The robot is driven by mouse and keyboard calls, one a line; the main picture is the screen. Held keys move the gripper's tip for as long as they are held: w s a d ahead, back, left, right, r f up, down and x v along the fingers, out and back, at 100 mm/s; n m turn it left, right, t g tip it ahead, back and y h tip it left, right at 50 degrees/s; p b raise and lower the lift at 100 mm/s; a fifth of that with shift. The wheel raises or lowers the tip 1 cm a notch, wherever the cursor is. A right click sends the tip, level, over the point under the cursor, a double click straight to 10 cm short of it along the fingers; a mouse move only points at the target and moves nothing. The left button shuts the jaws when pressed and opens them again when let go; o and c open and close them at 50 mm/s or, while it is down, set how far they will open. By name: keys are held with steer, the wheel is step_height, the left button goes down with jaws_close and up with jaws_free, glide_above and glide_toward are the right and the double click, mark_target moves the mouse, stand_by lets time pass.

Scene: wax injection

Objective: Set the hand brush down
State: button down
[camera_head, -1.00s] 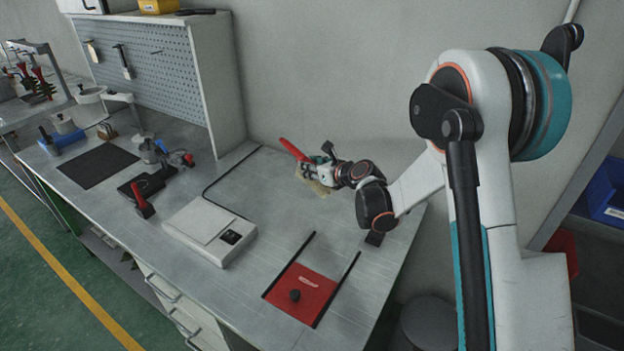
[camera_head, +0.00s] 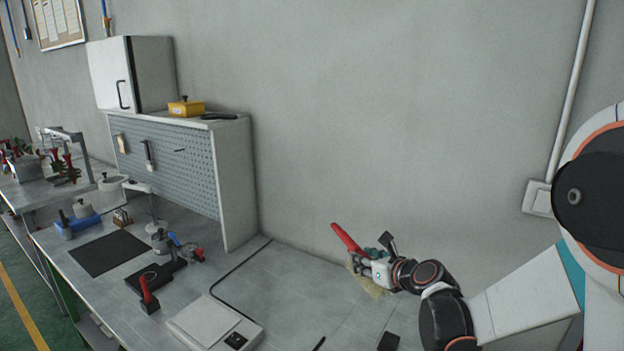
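The hand brush has a red handle (camera_head: 347,238) pointing up and left, and pale bristles (camera_head: 366,281) hanging below. My gripper (camera_head: 362,264) is around the brush between handle and bristles and looks shut on it; the fingertips are small and partly hidden. The brush is near the back wall over the right part of the grey workbench (camera_head: 290,290). I cannot tell whether the bristles touch the bench top.
A white flat device (camera_head: 205,322) lies at the bench front. A black mat (camera_head: 104,253), a red-handled clamp (camera_head: 148,292) and small tools stand left. A pegboard cabinet (camera_head: 232,190) stands at the back. Bare bench lies between the device and my gripper.

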steer(key=shift+m+t+h, duration=0.3)
steer(key=shift+m+h, duration=0.3)
steer(key=s+d, duration=0.1)
steer(key=s, duration=0.1)
steer(key=s+d, duration=0.2)
steer(key=s, duration=0.1)
steer(key=s+d, duration=0.2)
steer(key=shift+s+d+r, duration=0.15)
steer(key=shift+s+r, duration=0.25)
steer(key=shift+s+d, duration=0.3)
steer(key=shift+s, duration=0.3)
steer(key=shift+f, duration=0.1)
